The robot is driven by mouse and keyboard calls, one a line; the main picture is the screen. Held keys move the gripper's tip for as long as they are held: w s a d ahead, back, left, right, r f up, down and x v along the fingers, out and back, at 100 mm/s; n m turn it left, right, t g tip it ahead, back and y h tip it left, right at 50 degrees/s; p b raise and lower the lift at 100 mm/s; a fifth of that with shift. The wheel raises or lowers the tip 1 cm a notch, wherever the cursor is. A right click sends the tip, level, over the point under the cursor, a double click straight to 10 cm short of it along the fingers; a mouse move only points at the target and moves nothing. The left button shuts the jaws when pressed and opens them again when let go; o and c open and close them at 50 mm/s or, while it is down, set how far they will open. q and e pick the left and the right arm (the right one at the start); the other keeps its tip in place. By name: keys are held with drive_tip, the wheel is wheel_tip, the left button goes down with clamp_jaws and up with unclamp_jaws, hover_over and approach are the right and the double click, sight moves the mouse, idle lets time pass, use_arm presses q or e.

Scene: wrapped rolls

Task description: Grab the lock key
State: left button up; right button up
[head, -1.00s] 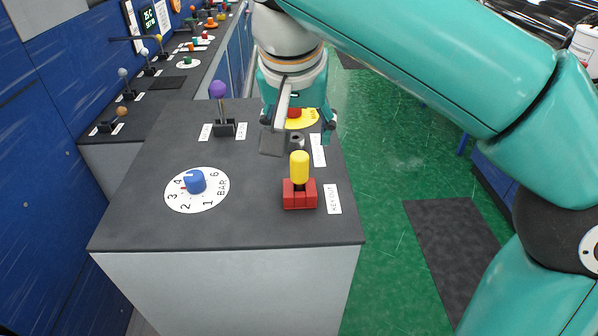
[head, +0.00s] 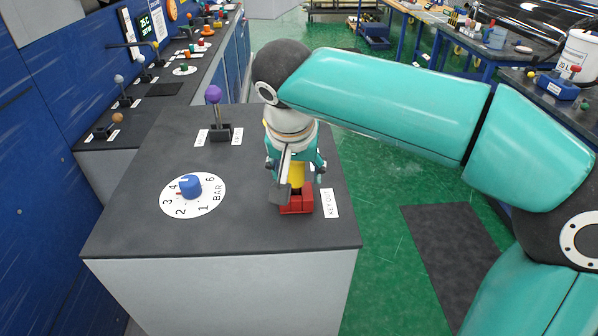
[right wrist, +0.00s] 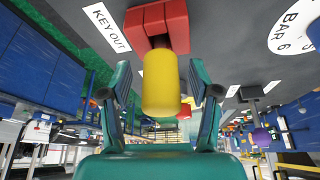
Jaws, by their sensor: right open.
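The lock key is a yellow cylinder (head: 297,178) standing in a red block (head: 297,201), with a white "KEY OUT" label (head: 331,203) beside it on the dark console top. My right gripper (head: 296,172) is over the key and hides its upper part in the head view. In the right wrist view, the yellow key (right wrist: 160,85) lies between the two open fingers, with a gap on each side, and the red block (right wrist: 157,22) is beyond it. My left gripper is not in view.
A purple-knobbed lever (head: 213,95) stands behind the key, to its left. A blue knob on a white BAR dial (head: 205,203) is left of the key. The console's front top is clear. A wall bench (head: 170,105) with small levers runs along the left.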

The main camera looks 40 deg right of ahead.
clamp_jaws()
idle(0.3)
drive_tip(key=shift+r, duration=0.1)
